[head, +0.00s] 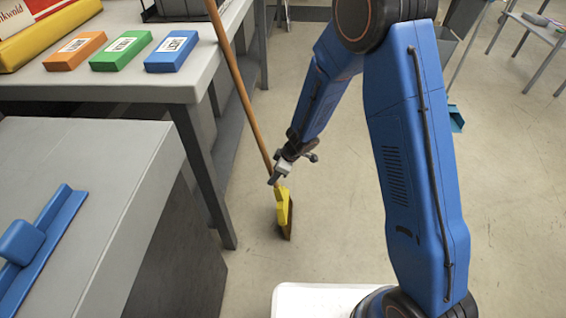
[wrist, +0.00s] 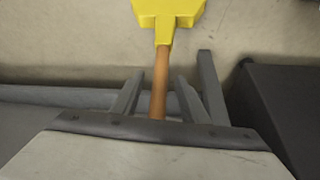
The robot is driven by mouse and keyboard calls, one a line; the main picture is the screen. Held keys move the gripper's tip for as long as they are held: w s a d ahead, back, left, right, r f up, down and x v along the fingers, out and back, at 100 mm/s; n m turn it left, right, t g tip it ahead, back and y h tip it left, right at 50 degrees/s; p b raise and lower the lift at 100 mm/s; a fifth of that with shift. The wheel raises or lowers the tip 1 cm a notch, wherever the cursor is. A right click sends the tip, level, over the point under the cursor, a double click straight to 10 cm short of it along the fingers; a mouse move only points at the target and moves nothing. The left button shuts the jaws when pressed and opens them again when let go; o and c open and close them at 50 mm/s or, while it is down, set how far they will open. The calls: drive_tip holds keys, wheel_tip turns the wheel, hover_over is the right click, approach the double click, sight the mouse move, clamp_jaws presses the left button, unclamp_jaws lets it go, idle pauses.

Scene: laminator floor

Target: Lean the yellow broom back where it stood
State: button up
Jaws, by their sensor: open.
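The yellow broom stands tilted on the floor in the head view. Its yellow head (head: 283,205) is low with dark bristles down, and its wooden handle (head: 240,88) slopes up and left past the grey table's right edge. I cannot tell whether the handle touches the table. My gripper (head: 277,178) is open, low on the handle just above the yellow head. In the wrist view the handle (wrist: 160,88) runs between the two open fingers of my gripper (wrist: 158,90), with a small gap showing on each side. The yellow head (wrist: 168,12) is at the top there.
The grey table (head: 130,92) carries orange (head: 75,50), green (head: 121,50) and blue (head: 172,51) labelled blocks. A nearer grey counter (head: 105,190) holds a blue tool (head: 35,250). A teal dustpan (head: 456,118) stands behind my arm.

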drive_tip(key=v, duration=1.6)
drive_tip(key=shift+r, duration=0.25)
drive_tip(key=shift+d, duration=0.1)
idle(0.4)
